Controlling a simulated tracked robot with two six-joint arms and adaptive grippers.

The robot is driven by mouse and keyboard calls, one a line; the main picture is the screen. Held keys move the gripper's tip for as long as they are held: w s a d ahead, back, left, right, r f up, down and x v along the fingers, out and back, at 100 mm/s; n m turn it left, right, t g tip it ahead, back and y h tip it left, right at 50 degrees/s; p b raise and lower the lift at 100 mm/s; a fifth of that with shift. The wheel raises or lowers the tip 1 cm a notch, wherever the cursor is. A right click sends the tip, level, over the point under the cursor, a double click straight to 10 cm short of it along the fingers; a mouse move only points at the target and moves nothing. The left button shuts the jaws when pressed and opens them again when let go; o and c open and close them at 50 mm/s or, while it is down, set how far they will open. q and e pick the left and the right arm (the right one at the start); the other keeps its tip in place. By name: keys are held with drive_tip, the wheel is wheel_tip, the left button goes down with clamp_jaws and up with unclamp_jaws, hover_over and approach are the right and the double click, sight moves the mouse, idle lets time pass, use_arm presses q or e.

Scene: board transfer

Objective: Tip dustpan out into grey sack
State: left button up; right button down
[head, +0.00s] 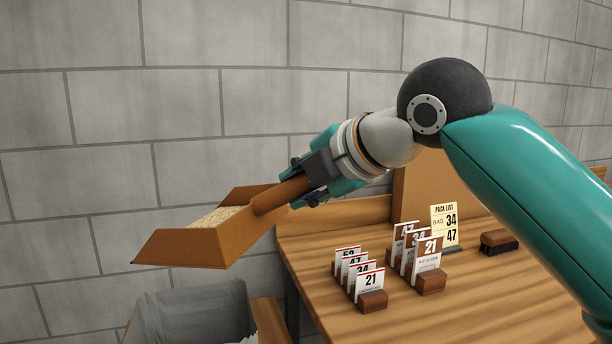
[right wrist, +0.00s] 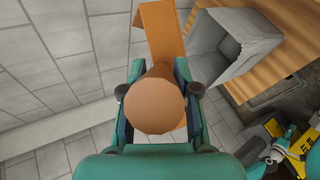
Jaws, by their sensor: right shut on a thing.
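The orange-brown dustpan (head: 194,246) is in the air at the left of the head view, with pale crumb-like material (head: 217,216) in it. My right gripper (head: 300,192) is shut on the dustpan's brown handle. In the right wrist view the handle's round end (right wrist: 154,106) sits between the fingers, and part of the pan (right wrist: 160,32) shows beyond it. The grey sack (head: 190,305) stands open below the dustpan, cut off by the lower edge of the head view. It also shows in the right wrist view (right wrist: 250,45), to the right of the pan. My left gripper is not in view.
A wooden table (head: 310,246) stands right of the sack. On it are several numbered cards in wooden holders (head: 372,301), a yellow pack list sign (head: 444,226) and a brush (head: 498,241). A grey block wall (head: 110,110) is behind.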

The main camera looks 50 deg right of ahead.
drive_tip(key=shift+w+a+r+g+p, duration=0.15)
drive_tip(key=shift+w+r+g+p, duration=0.35)
drive_tip(key=shift+p, duration=0.55)
drive_tip(key=shift+w+a+r+g+p, duration=0.1)
drive_tip(key=shift+w+r+g+p, duration=0.1)
drive_tip(key=shift+r+p, duration=0.65)
drive_tip(key=p, duration=0.2)
drive_tip(key=w+r+g+p, duration=0.1)
drive_tip(key=shift+w+a+n+h+p, duration=0.3)
drive_tip(key=shift+n+p, duration=0.05)
drive_tip(key=shift+n, duration=0.05)
drive_tip(key=w+a+r+n+g+h+p, duration=0.1)
drive_tip(key=w+a+r+g+p, duration=0.1)
drive_tip(key=w+p, duration=0.5)
drive_tip(key=w+a+r+n+g+h+p, duration=0.1)
drive_tip(key=w+a+r+g+p, duration=0.2)
drive_tip(key=p, duration=1.1)
drive_tip(key=w+g, duration=0.2)
drive_tip(key=w, duration=0.2)
drive_tip(key=shift+w+a+r+g, duration=0.3)
drive_tip(key=shift+w+r, duration=0.05)
drive_tip(key=shift+w, duration=0.05)
drive_tip(key=shift+a, duration=0.1)
